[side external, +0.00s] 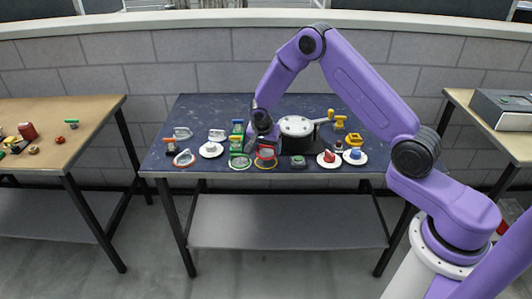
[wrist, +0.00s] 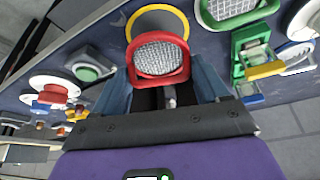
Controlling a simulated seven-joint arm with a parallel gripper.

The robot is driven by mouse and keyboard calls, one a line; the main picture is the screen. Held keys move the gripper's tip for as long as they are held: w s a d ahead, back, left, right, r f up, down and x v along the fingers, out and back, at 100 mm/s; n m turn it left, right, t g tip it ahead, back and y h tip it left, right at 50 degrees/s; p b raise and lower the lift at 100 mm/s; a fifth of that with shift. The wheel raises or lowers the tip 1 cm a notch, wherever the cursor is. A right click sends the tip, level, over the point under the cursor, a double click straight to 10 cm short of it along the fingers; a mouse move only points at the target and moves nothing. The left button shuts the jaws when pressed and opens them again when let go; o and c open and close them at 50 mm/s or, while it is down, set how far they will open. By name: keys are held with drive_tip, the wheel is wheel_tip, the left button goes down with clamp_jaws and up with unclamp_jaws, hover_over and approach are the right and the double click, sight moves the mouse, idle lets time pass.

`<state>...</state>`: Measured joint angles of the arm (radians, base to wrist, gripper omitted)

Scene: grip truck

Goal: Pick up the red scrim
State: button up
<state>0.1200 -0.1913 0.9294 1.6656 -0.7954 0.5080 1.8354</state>
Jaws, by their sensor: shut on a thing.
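The red scrim (side external: 265,154) is a red-rimmed frame with pale mesh, near the front middle of the dark table. It also shows in the wrist view (wrist: 160,57), close in front of my gripper (wrist: 166,88). The jaws are shut on its near end, where a small grey stem lies between the blue fingers. In the side view my gripper (side external: 265,138) comes down from above, just behind the scrim. The red scrim overlaps a yellow ring (wrist: 158,19). I cannot tell whether it is touching the table.
A green-rimmed scrim (side external: 239,161) stands close to the left. A green clamp (wrist: 252,50) is near my fingers. A grey part with a white disc (side external: 297,126) is behind right. A black piece with a green knob (side external: 298,161) and white discs (side external: 329,160) lie right.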

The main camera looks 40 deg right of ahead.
drive_tip(key=s+a+r, duration=0.1)
drive_tip(key=s+r, duration=0.8)
drive_tip(key=s, duration=0.4)
drive_tip(key=w+d+r+m+g, duration=0.1)
drive_tip(key=w+d+r+m, duration=0.2)
drive_tip(key=w+d, duration=1.15)
drive_tip(key=shift+s+d+f, duration=0.2)
drive_tip(key=shift+s+f, duration=0.05)
drive_tip(key=shift+f, duration=0.5)
drive_tip(key=shift+s+d+f, duration=0.15)
drive_tip(key=shift+s+f, duration=0.15)
drive_tip(key=shift+f, duration=0.45)
drive_tip(key=shift+s+d+f, duration=0.2)
drive_tip(key=shift+s+f, duration=0.05)
drive_tip(key=shift+f, duration=0.5)
drive_tip(key=shift+f, duration=0.7)
drive_tip(key=shift+s+a+f, duration=0.1)
drive_tip(key=shift+f, duration=0.1)
drive_tip(key=o, duration=1.1)
drive_tip(key=shift+a, duration=0.1)
drive_tip(key=shift+c, duration=1)
